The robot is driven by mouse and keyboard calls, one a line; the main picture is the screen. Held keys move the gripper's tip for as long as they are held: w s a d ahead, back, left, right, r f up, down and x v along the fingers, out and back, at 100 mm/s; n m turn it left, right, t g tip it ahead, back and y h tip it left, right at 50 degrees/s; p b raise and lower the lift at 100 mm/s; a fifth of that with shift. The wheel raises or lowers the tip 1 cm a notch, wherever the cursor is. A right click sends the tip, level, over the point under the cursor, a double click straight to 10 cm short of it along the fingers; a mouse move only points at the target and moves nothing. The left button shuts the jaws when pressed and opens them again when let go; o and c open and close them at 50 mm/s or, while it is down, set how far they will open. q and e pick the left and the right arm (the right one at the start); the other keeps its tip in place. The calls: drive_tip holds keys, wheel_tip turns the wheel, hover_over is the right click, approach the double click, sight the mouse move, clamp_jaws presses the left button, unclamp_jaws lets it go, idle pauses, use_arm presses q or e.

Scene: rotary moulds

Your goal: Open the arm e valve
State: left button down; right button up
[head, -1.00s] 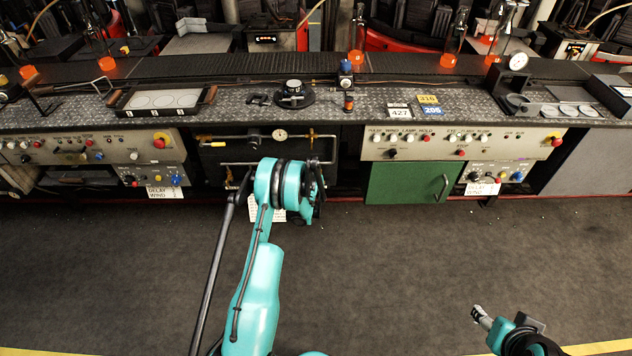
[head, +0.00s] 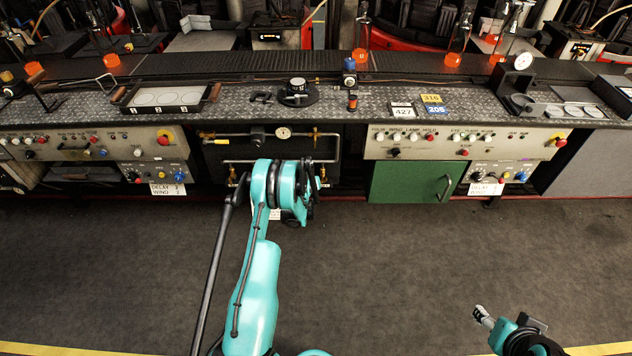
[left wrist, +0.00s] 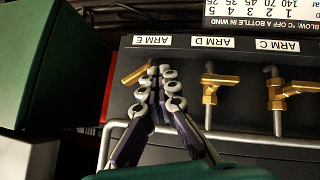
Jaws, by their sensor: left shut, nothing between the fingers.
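The arm E valve (left wrist: 138,72) shows in the left wrist view as a brass handle lying at a slant near the "ARM E" label (left wrist: 152,40). The rest of its body is hidden behind my fingers. My left gripper (left wrist: 159,72) is shut and empty, its pale fingertips just right of the handle in that view. I cannot tell if they touch it. In the head view my left arm hides that gripper and the valve. My right gripper (head: 482,315) is at the lower right, away from the console; its jaw opening is unclear.
Brass valves for arm D (left wrist: 209,88) and arm C (left wrist: 279,92) stand to the right in the left wrist view, near a bent metal rail (left wrist: 245,141). A green cabinet (head: 405,182) stands right of the valve recess. The floor (head: 400,260) in front is clear.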

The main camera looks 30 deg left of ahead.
use_arm(q)
drive_tip(key=shift+a+f, duration=0.15)
drive_tip(key=shift+f, duration=0.55)
idle(1.1)
